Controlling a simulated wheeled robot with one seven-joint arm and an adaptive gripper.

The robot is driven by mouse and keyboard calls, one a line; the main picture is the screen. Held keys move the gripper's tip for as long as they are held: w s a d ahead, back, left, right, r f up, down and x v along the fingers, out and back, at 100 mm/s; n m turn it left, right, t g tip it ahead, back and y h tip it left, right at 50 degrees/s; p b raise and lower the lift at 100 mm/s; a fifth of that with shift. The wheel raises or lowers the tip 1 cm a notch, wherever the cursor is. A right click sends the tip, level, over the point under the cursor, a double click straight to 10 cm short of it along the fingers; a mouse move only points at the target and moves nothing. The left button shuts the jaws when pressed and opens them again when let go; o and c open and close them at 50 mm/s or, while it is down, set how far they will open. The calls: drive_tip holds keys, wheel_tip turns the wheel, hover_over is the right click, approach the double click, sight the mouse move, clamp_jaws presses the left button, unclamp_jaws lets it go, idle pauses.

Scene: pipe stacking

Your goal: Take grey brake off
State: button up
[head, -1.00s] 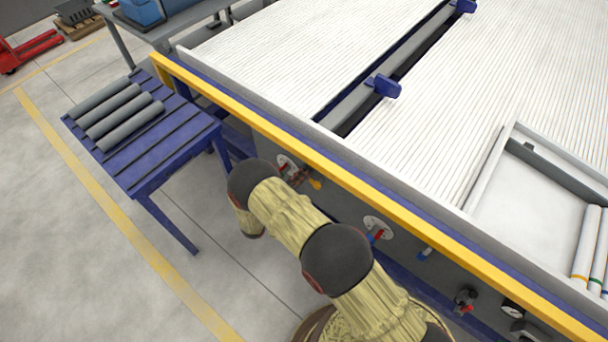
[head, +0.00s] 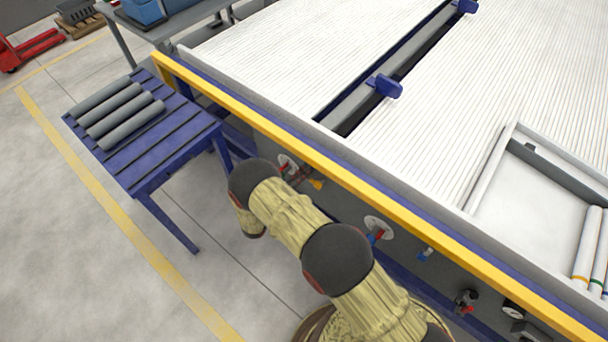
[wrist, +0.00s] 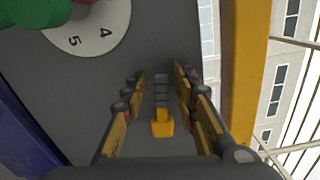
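A short grey lever with a yellow end (wrist: 162,124) shows in the wrist view, against the dark grey side panel of the machine. My gripper (wrist: 160,76) is open, with one finger on each side of this lever. A gap shows between the lever and each finger. In the head view a small yellow piece (head: 317,184) shows at the machine's side, just past my arm. The gripper there is mostly hidden by my arm. I cannot tell which position the lever is set to.
A numbered white dial (wrist: 92,26) with a green knob (wrist: 32,10) lies beside the left finger. A yellow rail (wrist: 245,80) runs close on the right. Another dial (head: 378,226) is farther along the panel. A blue table (head: 165,160) holds grey pipes; open floor lies in front.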

drive_tip(key=shift+s+a, duration=0.1)
drive_tip(key=v, duration=1.1)
drive_tip(key=shift+s+a, duration=0.25)
drive_tip(key=shift+s, duration=0.05)
